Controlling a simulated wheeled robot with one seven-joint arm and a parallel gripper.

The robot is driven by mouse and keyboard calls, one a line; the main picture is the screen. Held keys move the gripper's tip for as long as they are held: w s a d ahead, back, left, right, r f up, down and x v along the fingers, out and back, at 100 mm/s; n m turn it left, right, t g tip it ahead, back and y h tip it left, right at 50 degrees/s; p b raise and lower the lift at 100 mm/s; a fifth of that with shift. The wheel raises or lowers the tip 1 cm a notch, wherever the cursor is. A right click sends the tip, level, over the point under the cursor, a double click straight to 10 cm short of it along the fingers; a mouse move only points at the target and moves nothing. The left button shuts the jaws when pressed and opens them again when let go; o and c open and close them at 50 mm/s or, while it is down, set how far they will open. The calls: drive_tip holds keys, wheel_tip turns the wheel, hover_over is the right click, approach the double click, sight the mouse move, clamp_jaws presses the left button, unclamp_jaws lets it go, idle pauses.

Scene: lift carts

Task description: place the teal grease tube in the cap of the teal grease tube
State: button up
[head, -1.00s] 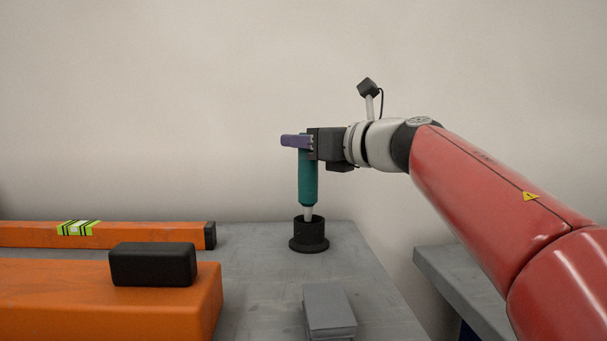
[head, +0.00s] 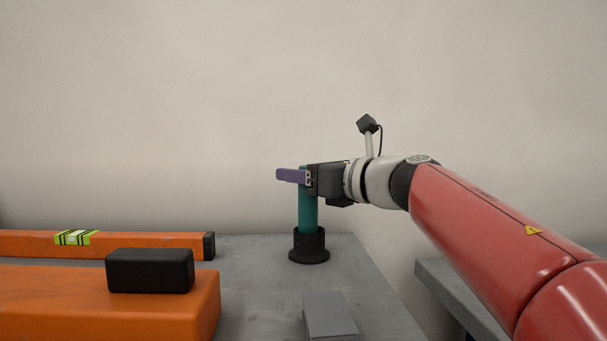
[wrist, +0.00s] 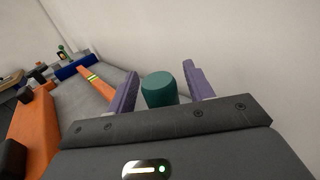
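The teal grease tube (head: 308,214) stands upright with its lower end inside the black cap (head: 309,254) on the grey cart top. Its nozzle is hidden in the cap. My gripper (head: 293,176) is at the tube's upper end, coming from the right, with its purple fingers on either side of it. In the wrist view the tube's top (wrist: 160,90) lies between the fingers, with narrow gaps showing beside it, so my gripper looks open around it.
An orange spirit level (head: 130,245) and an orange block (head: 110,306) with a black box (head: 150,270) on it lie to the left. A grey block (head: 329,314) is in front of the cap. Another grey surface (head: 455,293) is at right, across a gap.

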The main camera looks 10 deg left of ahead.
drive_tip(key=shift+r, duration=0.1)
drive_tip(key=shift+d+r, duration=0.1)
drive_tip(key=shift+d, duration=0.05)
drive_tip(key=b+v, duration=0.1)
drive_tip(key=v, duration=1.1)
